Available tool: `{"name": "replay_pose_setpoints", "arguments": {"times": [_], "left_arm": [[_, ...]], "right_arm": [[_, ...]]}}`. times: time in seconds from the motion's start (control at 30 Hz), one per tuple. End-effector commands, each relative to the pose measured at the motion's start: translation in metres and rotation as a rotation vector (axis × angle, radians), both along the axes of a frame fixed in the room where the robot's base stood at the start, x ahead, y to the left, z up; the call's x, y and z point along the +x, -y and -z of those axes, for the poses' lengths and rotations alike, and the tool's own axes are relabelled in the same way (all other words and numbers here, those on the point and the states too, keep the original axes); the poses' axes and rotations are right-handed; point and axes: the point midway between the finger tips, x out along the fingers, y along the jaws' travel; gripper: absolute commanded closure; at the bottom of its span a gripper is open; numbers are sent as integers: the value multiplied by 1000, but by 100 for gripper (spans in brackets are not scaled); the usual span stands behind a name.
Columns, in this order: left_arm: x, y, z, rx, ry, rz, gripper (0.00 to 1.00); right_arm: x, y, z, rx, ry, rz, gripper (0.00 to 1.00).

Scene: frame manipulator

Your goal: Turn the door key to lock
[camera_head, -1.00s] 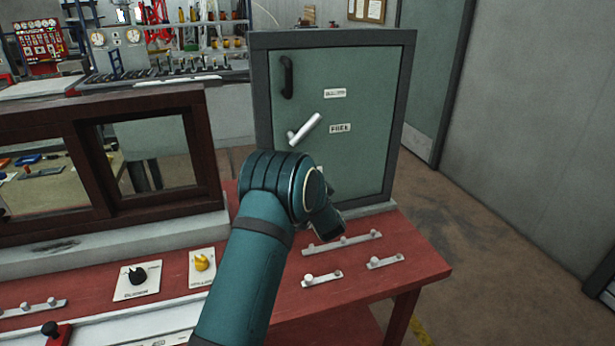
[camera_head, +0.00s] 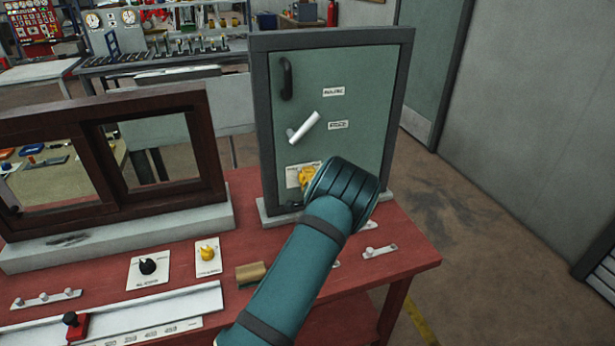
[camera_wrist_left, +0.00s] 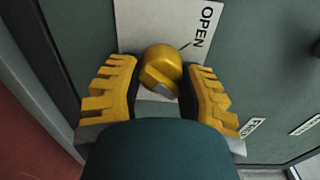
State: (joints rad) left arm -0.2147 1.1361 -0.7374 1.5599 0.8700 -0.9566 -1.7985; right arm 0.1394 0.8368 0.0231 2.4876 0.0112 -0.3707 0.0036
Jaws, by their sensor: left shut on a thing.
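The door key (camera_wrist_left: 161,68) is a rounded yellow knob on a white plate (camera_wrist_left: 130,18) marked OPEN, low on the green cabinet door (camera_head: 358,90). In the left wrist view, the yellow toothed fingers of my left gripper (camera_wrist_left: 160,88) stand on either side of the key, shut on it. In the head view, my left gripper (camera_head: 308,178) is at the lower left of the door, largely hidden behind my teal wrist. The plate's edge shows beside it. My right gripper is in no view.
A silver lever (camera_head: 304,128) and a black pull handle (camera_head: 287,78) stick out above the key. A brown sliding window frame (camera_head: 215,150) stands left of the cabinet. The red table (camera_head: 195,292) holds a black knob (camera_head: 148,266), a yellow knob (camera_head: 207,253) and a wooden block (camera_head: 251,273).

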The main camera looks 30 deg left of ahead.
Motion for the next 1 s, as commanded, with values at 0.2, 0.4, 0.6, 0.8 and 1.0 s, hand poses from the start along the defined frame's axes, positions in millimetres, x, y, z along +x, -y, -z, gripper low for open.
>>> {"name": "replay_pose_setpoints", "arguments": {"times": [0.2,0.4,0.6,0.8,1.0], "left_arm": [[1,-1,-2,75,-79,0,97],[0,-1,-2,110,-118,-1,97],[0,-2,-2,119,-130,-2,97],[0,-2,-2,119,-130,-2,97],[0,-1,-2,118,-130,-2,29]], "right_arm": [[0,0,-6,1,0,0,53],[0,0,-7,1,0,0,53],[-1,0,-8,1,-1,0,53],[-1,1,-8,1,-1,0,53],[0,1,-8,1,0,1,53]]}}
